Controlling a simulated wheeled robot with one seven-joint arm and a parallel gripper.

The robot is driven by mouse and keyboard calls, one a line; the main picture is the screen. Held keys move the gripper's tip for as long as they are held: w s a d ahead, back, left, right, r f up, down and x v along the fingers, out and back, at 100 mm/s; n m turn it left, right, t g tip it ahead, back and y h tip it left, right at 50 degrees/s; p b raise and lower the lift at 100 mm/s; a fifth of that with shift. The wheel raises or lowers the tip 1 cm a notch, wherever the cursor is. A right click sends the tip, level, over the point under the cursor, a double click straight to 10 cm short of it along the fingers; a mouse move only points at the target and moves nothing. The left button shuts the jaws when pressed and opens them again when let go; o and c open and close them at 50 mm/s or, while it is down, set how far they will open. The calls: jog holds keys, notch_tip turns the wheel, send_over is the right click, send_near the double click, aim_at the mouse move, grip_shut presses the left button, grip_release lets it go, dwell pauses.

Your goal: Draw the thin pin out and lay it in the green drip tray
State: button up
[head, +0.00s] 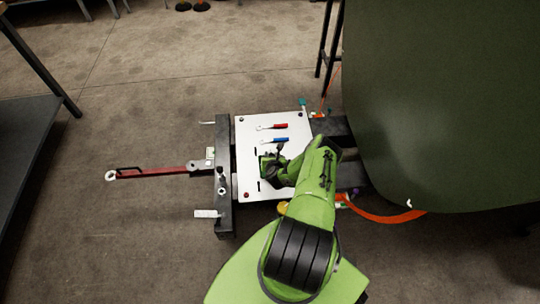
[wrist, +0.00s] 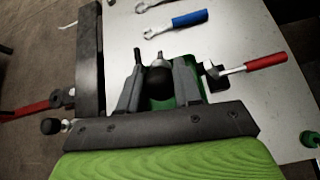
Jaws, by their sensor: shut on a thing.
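My gripper (wrist: 160,75) is shut on a dark, round-headed piece (wrist: 158,82), which I take to be the thin pin; a short grey tip shows above it between the fingers. How far its shaft reaches is hidden. The green drip tray (wrist: 190,92) shows behind and between the fingers, on the white board, with the held piece in front of or over it. I cannot tell whether they touch. In the head view my gripper (head: 275,160) is over the middle of the board, and the tray (head: 265,158) is partly hidden by it.
The white board (head: 247,135) carries a red-handled wrench (head: 277,126) and a blue-handled wrench (head: 279,140). A dark beam (head: 223,150) runs along its left edge, with a red bar (head: 155,173) reaching left. A large green panel (head: 440,110) stands close at the right.

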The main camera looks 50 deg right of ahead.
notch_tip(320, 180, down, 4)
jog(key=b, duration=0.3)
jog(key=shift+f, duration=1.35)
jog(key=o, duration=1.1)
jog(key=shift+o, duration=0.2)
notch_tip(320, 180, up, 9)
jog(key=p, duration=0.8)
